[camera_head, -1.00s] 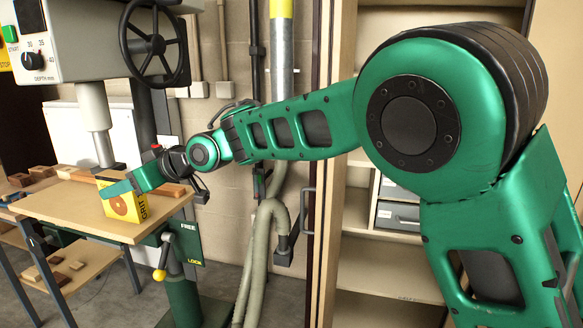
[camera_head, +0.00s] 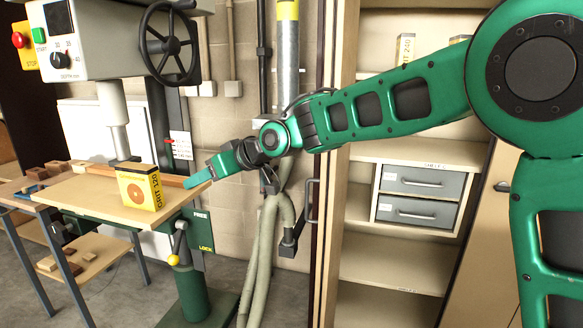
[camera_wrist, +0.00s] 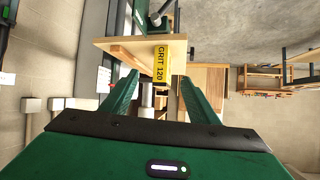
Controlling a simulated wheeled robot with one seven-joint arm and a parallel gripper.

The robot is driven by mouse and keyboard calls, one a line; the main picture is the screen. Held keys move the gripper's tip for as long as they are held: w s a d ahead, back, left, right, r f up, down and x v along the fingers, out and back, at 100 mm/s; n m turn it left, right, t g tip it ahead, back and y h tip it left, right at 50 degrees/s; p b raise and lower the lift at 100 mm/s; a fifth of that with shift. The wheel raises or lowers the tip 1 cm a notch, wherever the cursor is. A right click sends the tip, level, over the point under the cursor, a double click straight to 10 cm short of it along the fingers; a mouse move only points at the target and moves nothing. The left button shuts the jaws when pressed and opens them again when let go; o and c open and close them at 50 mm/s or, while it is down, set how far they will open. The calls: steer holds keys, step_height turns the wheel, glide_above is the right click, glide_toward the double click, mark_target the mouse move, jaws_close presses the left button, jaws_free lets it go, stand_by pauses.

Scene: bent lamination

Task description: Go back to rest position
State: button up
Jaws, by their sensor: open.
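My gripper (camera_head: 199,176) is open and empty, just off the right edge of the drill press table, in the head view. Its two green fingers stand apart in the wrist view (camera_wrist: 160,95), with nothing between them in contact. My arm reaches leftwards from the right side of the head view. A yellow box marked GRIT 120 (camera_head: 139,187) stands upright on the wooden table top (camera_head: 85,195), apart from the gripper. The box also shows ahead of the fingers in the wrist view (camera_wrist: 160,64).
The drill press (camera_head: 105,40) rises behind the table. A grey hose (camera_head: 267,240) hangs beside the gripper. An open cabinet (camera_head: 395,265) with grey drawers (camera_head: 420,183) stands to the right. Wood blocks (camera_head: 55,262) lie on a lower shelf. The floor in front is clear.

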steer(key=s+d+f+m+h, duration=0.2)
steer(key=d+f, duration=0.1)
steer(key=d, duration=0.9)
steer(key=s+d+f+m+h, duration=0.2)
steer(key=d+m+h, duration=0.1)
steer(key=d, duration=0.9)
steer(key=s+d+f+m+h, duration=0.2)
steer(key=d+f, duration=0.1)
steer(key=d, duration=0.9)
steer(key=s+d+f+m+g+h, duration=0.1)
steer(key=s+d+f+m+g, duration=0.1)
steer(key=s+d, duration=0.6)
steer(key=s+d+f+m+g+h, duration=0.1)
steer(key=s+d+f+m+g, duration=0.1)
steer(key=s+d+m, duration=0.3)
steer(key=s+d+f+m+g+h, duration=0.1)
steer(key=s+d+f+m+g, duration=0.1)
steer(key=s+d, duration=1)
steer(key=s+f+m, duration=0.1)
steer(key=s, duration=0.5)
steer(key=shift+s+d+f+m, duration=0.25)
steer(key=shift+d+f+m, duration=0.05)
steer(key=shift+d+f, duration=0.1)
